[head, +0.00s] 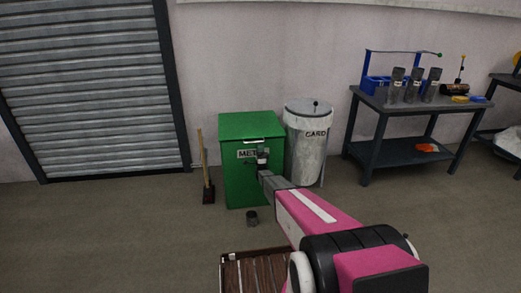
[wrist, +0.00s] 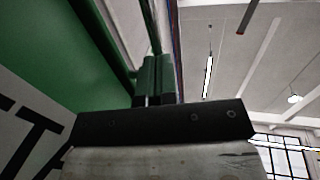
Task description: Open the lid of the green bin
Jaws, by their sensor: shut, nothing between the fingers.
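The green bin (head: 236,180) stands against the back wall, with a label reading "MET..." partly hidden by my gripper. Its green lid (head: 250,124) lies flat on top, closed as far as I can see. A pale handle (head: 264,140) runs along the lid's front edge. My gripper (head: 262,152) is in front of the bin, just below the handle, with its fingers pointing up. In the wrist view, my gripper's fingers (wrist: 157,62) are together and empty, close beside the green bin front (wrist: 55,55). I cannot tell whether they touch the lid or handle.
A white "CARD" bin (head: 304,158) stands close at the right. A broom (head: 207,180) leans at the left. A wooden slatted crate (head: 258,275) is nearer me. A workbench (head: 415,112) with tubes stands farther right.

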